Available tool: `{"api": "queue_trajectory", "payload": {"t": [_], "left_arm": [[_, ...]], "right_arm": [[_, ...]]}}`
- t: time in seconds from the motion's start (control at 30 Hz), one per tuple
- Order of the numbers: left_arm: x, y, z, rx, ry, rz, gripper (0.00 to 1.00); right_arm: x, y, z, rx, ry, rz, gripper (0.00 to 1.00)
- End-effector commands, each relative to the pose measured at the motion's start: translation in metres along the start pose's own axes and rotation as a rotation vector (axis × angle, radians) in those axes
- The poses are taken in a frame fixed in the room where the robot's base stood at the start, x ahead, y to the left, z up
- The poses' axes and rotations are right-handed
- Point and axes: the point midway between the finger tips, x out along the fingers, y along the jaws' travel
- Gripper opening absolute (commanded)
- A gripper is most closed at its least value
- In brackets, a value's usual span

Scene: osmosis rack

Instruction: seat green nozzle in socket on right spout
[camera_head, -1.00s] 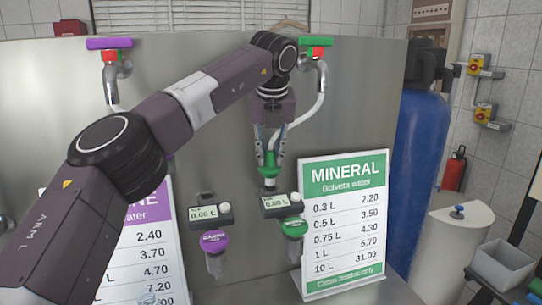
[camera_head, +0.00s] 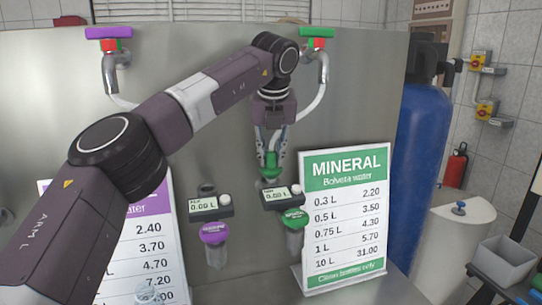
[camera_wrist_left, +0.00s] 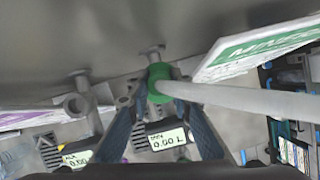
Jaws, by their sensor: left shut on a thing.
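The green nozzle (camera_head: 270,163) is held between the fingers of my left gripper (camera_head: 271,150), which is shut on it and points down. The grey right spout (camera_wrist_left: 152,52) comes out of the panel right at the nozzle. In the head view its end (camera_head: 268,182) shows just under the nozzle. The nozzle hides the socket, so I cannot tell whether it is inside or only resting on it. My right gripper is not in view.
The right volume display (camera_head: 283,197) and a green cap (camera_head: 293,218) sit below the nozzle. The MINERAL sign (camera_head: 345,215) stands close on the right. The left spout (camera_wrist_left: 80,100) is bare. A curved pipe (camera_head: 322,90) runs down beside my gripper.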

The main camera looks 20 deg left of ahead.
Motion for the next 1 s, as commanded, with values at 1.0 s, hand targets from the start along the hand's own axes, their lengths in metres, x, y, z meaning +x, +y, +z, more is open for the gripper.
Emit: {"api": "queue_trajectory", "payload": {"t": [1.0], "left_arm": [[0.0077,0.0004,-0.0029,0.0,-0.001,-0.001,0.0]], "right_arm": [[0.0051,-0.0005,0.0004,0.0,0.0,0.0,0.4]]}}
